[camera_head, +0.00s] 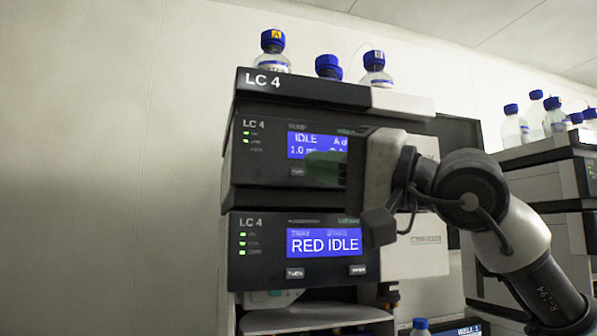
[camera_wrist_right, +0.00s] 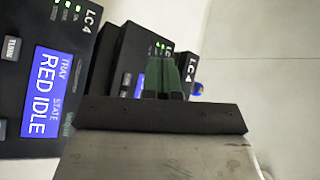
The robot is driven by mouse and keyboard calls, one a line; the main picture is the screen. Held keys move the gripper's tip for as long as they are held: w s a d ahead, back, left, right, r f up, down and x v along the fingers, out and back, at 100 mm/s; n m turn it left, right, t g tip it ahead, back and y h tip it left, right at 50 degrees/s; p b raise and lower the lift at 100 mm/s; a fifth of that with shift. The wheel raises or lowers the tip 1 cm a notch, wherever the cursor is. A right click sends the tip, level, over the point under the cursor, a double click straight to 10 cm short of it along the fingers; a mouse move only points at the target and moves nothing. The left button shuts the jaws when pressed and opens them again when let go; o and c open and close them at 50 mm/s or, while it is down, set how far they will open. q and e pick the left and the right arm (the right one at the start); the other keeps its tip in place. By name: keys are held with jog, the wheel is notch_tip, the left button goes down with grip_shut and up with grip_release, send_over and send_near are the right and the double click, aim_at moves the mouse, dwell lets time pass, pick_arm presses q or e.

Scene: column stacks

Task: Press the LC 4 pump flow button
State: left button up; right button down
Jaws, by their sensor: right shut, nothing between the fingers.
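The LC 4 pump module (camera_head: 258,169) is the upper black unit of the stack in the head view. Its blue screen (camera_head: 297,140) reads IDLE and 1.0, partly covered. One small grey button (camera_head: 297,171) shows below the screen; its label is too small to read. Any buttons farther right are hidden behind my right gripper. My right gripper (camera_head: 312,164) is shut and empty, its green fingers in front of the pump's screen area. Contact cannot be told. In the right wrist view, the closed fingers (camera_wrist_right: 163,66) point toward the pump panel (camera_wrist_right: 119,68).
Below the pump, another LC 4 module (camera_head: 262,274) has a screen reading RED IDLE and two buttons. Blue-capped bottles (camera_head: 272,56) stand on top of the stack. A second instrument stack (camera_head: 540,155) with bottles stands at right. The left side is bare wall.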

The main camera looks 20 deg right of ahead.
aim_at(297, 172)
jog(key=shift+d+r+t+h, duration=0.4)
jog(key=shift+d+r, duration=0.05)
jog(key=w+p, duration=0.4)
jog(key=w, duration=0.4)
jog(key=shift+w+a+p, duration=0.2)
jog(key=shift+w+p, duration=0.15)
jog(key=shift+p, duration=0.05)
dwell(1.8)
jog(key=shift+w+p, duration=0.35)
jog(key=shift+w, duration=0.05)
